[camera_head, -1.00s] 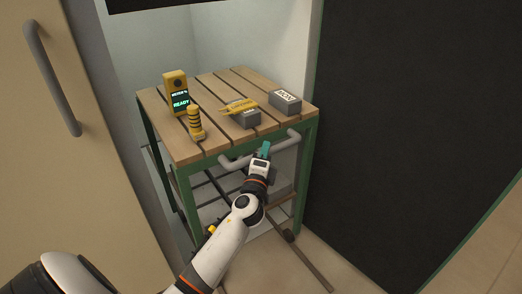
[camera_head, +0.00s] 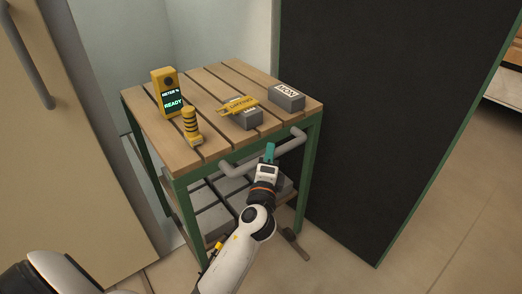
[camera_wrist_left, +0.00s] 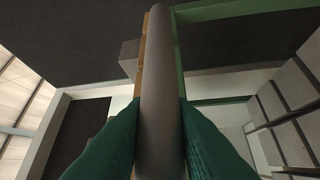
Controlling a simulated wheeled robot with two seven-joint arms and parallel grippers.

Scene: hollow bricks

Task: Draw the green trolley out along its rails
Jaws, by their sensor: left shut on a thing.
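The green trolley (camera_head: 181,190) has a green frame and a slatted wooden top. It stands in the opening between a cream panel and a dark panel. A grey bar handle (camera_head: 236,171) runs along its front edge. My left gripper (camera_head: 269,153) is shut on this handle near its middle. In the left wrist view the grey handle bar (camera_wrist_left: 162,80) runs between the two green fingers (camera_wrist_left: 160,135). The dark rails are mostly hidden under the trolley and behind my arm. My right gripper is not in view.
A cream panel with a handle (camera_head: 75,140) is left; a dark panel (camera_head: 385,110) is right. Floor is clear at right.

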